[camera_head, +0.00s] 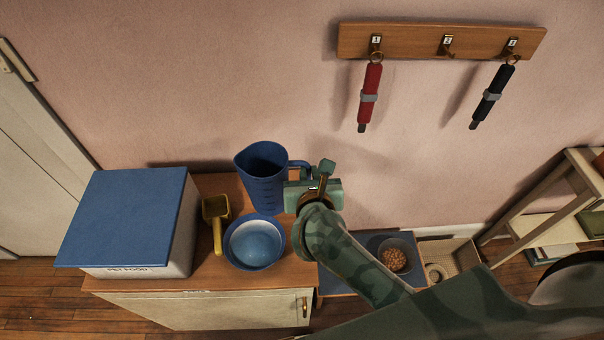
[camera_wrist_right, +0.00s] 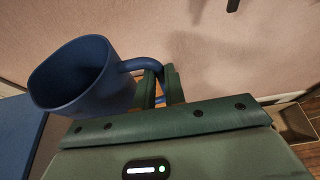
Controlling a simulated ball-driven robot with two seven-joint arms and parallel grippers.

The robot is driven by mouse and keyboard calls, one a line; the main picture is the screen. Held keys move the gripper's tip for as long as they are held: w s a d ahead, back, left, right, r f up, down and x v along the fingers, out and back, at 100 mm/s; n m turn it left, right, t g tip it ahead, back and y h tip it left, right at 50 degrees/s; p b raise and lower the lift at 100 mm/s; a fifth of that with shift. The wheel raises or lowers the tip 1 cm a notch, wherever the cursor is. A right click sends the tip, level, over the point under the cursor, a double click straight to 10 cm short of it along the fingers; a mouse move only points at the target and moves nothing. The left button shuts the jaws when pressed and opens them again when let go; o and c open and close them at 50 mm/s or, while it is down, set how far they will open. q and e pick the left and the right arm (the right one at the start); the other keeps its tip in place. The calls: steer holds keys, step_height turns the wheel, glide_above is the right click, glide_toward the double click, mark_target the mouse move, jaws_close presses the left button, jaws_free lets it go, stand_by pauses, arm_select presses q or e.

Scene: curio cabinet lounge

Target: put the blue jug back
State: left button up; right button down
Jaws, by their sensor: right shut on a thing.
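The blue jug (camera_head: 264,182) stands upright, or nearly so, over the back of the wooden cabinet top, behind a blue bowl. I cannot tell whether its base touches the top. My right gripper (camera_head: 319,180) is at its right side, shut on the handle. In the right wrist view the jug (camera_wrist_right: 85,78) is at the left, its mouth open toward the upper left, and its handle runs between the fingers of my right gripper (camera_wrist_right: 160,88). My left gripper is not in view.
A blue-lidded pet food box (camera_head: 128,215), a yellow scoop (camera_head: 216,213) and a blue bowl (camera_head: 254,243) crowd the cabinet top (camera_head: 205,275). A food bowl (camera_head: 396,256) sits lower right. A wall rack (camera_head: 412,42) holds red and black hanging items.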

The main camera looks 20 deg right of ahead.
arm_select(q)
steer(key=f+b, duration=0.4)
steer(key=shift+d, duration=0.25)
arm_select(e)
steer(key=w+d+f, duration=0.5)
steer(key=w+f, duration=0.5)
steer(key=f, duration=0.1)
steer(key=shift+f, duration=0.35)
steer(key=shift+f, duration=0.15)
steer(key=c, duration=1.5)
jaws_free()
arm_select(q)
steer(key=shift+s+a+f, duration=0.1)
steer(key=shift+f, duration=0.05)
arm_select(e)
steer(key=shift+o, duration=0.2)
